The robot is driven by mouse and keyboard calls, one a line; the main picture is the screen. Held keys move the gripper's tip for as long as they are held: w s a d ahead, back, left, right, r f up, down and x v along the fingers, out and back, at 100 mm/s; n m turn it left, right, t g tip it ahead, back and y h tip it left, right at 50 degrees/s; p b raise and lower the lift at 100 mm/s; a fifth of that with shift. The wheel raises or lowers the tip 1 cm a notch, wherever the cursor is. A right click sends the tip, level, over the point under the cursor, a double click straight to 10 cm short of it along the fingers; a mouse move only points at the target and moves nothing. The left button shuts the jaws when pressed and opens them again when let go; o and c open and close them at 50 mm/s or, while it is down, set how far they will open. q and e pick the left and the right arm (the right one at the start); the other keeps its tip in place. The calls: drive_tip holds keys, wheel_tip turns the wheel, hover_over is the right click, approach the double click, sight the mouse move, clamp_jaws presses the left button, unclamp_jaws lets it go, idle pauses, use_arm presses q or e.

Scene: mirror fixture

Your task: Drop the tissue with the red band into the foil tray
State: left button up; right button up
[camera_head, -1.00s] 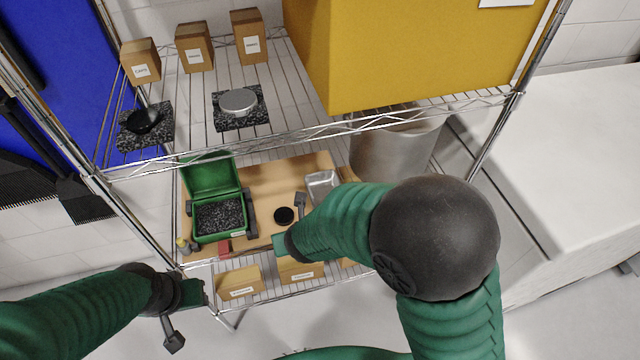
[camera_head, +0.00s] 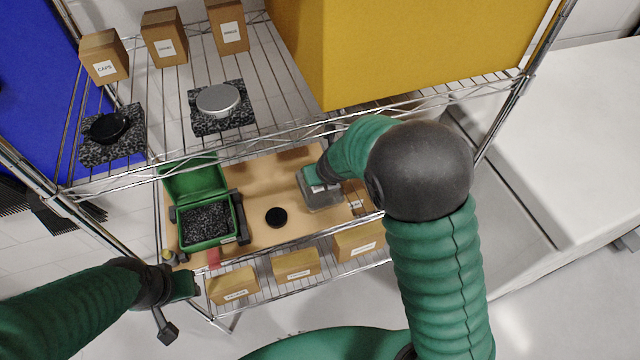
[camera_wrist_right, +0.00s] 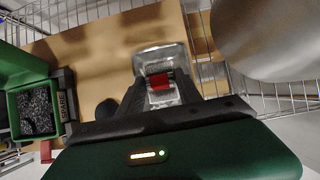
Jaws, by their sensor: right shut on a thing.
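The tissue with the red band (camera_wrist_right: 160,81) is between the fingers of my right gripper (camera_wrist_right: 158,85) in the right wrist view. The foil tray (camera_wrist_right: 150,48) lies directly beyond and beneath the fingertips there. In the head view my right gripper (camera_head: 320,188) is over the foil tray (camera_head: 326,207) and hides part of it; the tissue cannot be made out there. From these views I cannot tell whether the tissue touches the tray. My left gripper (camera_head: 168,330) hangs in front of the shelf at lower left, apart from the tray; its jaw opening is unclear.
An open green box (camera_head: 208,242) of dark granules stands left on the wooden board (camera_head: 262,178). A black disc (camera_head: 276,217) lies between box and tray. A red item (camera_head: 213,258) is at the board's front.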

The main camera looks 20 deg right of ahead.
sight(320, 195)
wheel_tip(320, 195, down, 4)
drive_tip(key=b, duration=0.3)
drive_tip(key=shift+d+r, duration=0.1)
drive_tip(key=shift+r, duration=0.1)
drive_tip(key=shift+w, duration=0.15)
drive_tip(key=shift+f, duration=0.2)
drive_tip(key=shift+f+b, duration=0.4)
drive_tip(key=o, duration=0.9)
drive_tip(key=shift+r, duration=0.1)
